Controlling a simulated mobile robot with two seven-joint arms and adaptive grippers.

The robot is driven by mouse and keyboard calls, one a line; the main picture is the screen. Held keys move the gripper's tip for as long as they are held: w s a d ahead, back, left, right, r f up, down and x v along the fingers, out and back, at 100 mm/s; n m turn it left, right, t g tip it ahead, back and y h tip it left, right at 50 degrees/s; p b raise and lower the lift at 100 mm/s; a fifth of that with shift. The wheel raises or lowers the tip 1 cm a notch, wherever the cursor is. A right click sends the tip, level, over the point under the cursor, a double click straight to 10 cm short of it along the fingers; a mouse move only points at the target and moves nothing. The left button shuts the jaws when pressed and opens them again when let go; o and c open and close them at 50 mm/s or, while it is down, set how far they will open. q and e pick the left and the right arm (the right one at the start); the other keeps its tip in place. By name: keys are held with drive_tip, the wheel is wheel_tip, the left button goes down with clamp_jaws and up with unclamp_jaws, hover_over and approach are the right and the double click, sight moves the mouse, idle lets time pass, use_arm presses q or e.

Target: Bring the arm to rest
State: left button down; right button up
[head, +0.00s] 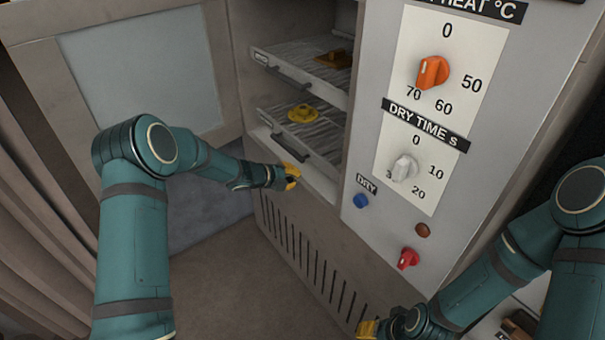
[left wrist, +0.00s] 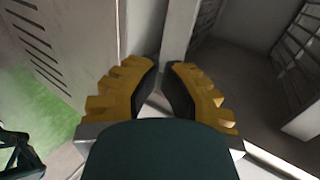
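My left gripper (head: 291,177) is in front of the lower part of the open cabinet bay, close to the ledge under the lower drawer. In the left wrist view its yellow fingers with black pads (left wrist: 162,72) stand a little apart with a narrow gap and nothing visible between them. My left arm (head: 135,230) is stretched forward, bent at the elbow. My right gripper (head: 368,329) is low at the bottom edge of the head view, partly cut off, and its fingers cannot be made out.
The cabinet door (head: 140,75) stands open at the left. Two wire drawers, upper (head: 290,52) and lower (head: 275,118), hold orange and yellow parts. The control panel (head: 405,225) has an orange heat knob (head: 432,72), a white time knob (head: 404,167), a blue button (head: 361,201) and a red switch (head: 408,258).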

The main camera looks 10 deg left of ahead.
use_arm(q)
drive_tip(key=shift+s, duration=0.15)
drive_tip(key=s+d+f+n+g+y, duration=0.1)
drive_tip(key=s+d+f+n, duration=0.25)
drive_tip(key=s+n, duration=0.35)
drive_tip(key=s+d+f+n+g+y, duration=0.1)
drive_tip(key=s+d+f+n+g, duration=0.1)
drive_tip(key=s+f+n, duration=0.4)
drive_tip(key=s+d+f+n+g, duration=0.1)
drive_tip(key=s+d+f+n, duration=0.15)
drive_tip(key=s+n, duration=0.55)
drive_tip(key=s+f+n+g+y, duration=0.1)
drive_tip(key=s+n, duration=0.5)
drive_tip(key=s, duration=0.9)
drive_tip(key=g+y, duration=0.1)
drive_tip(key=g, duration=0.1)
drive_tip(key=shift+d+n+g, duration=0.3)
drive_tip(key=shift+d+n, duration=0.1)
